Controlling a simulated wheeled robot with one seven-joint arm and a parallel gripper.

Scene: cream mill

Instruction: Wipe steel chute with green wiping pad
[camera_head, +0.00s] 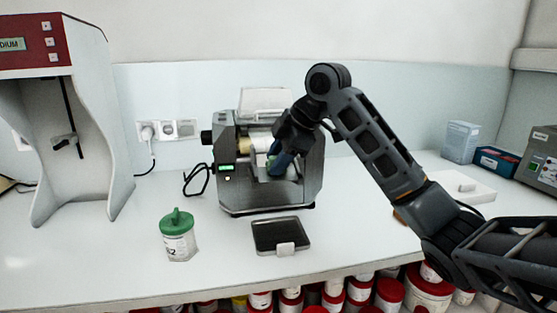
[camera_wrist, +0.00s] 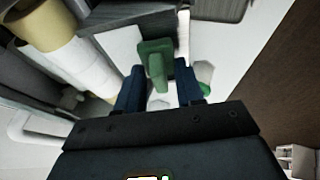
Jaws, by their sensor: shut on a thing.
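The green wiping pad (camera_wrist: 156,62), with an upright grip, is held between the two blue fingers of my gripper (camera_wrist: 158,88) in the wrist view. In the head view my gripper (camera_head: 279,164) is at the open front of the mill (camera_head: 230,190), and only a little green of the pad shows there. A grey metal surface (camera_wrist: 115,14), which looks like the steel chute, lies just beyond the pad in the wrist view. I cannot tell whether the pad touches it. In the head view my gripper hides most of the chute area. Pale rollers (camera_wrist: 88,68) lie to the left.
A dark tray (camera_head: 279,234) with a white tag lies in front of the mill. A green-lidded jar (camera_head: 178,236) stands to its left. A red-and-grey cabinet (camera_head: 105,130) stands at far left, boxes (camera_head: 461,142) at right. Bench right of the tray is mostly clear.

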